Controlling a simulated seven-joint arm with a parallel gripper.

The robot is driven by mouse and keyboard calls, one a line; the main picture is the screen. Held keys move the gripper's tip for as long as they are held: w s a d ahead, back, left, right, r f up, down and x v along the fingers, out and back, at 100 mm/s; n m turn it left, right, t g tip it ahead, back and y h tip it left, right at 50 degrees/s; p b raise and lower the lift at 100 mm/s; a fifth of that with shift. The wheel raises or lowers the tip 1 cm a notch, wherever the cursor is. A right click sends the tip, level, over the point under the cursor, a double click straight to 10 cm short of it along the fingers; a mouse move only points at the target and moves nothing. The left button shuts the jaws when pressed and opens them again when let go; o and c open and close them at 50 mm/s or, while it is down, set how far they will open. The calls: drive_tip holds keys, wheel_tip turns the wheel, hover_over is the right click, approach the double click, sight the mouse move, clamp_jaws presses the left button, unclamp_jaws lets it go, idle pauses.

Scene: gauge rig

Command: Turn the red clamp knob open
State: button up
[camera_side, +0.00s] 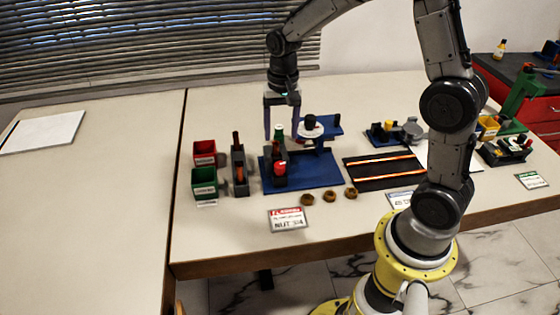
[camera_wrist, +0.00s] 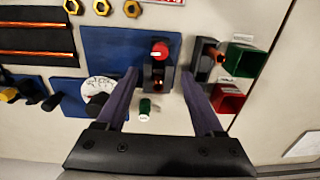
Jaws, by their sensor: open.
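The red clamp knob (camera_side: 280,168) sits at the front of a dark clamp block on the blue baseplate (camera_side: 325,172). In the wrist view the red knob (camera_wrist: 160,50) has a pale mark on its face and lies just beyond the fingertips, roughly centred between them. My gripper (camera_side: 282,137) points down above the rear of the block, its fingers spread and empty. In the wrist view my gripper (camera_wrist: 162,73) shows a wide gap with the dark block between the fingers. Contact between fingers and block cannot be told.
A white-faced gauge (camera_side: 310,130) on a blue stand is close to the right of my gripper. Red (camera_side: 204,153) and green (camera_side: 204,182) bins and a grey holder (camera_side: 239,170) stand left. Several brass nuts (camera_side: 330,196) lie in front. A black tray with copper rods (camera_side: 385,170) is right.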

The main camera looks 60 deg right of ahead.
sight(280, 164)
wheel_tip(280, 164, down, 11)
drive_tip(key=shift+w+a+r, duration=0.1)
idle(0.4)
clamp_jaws()
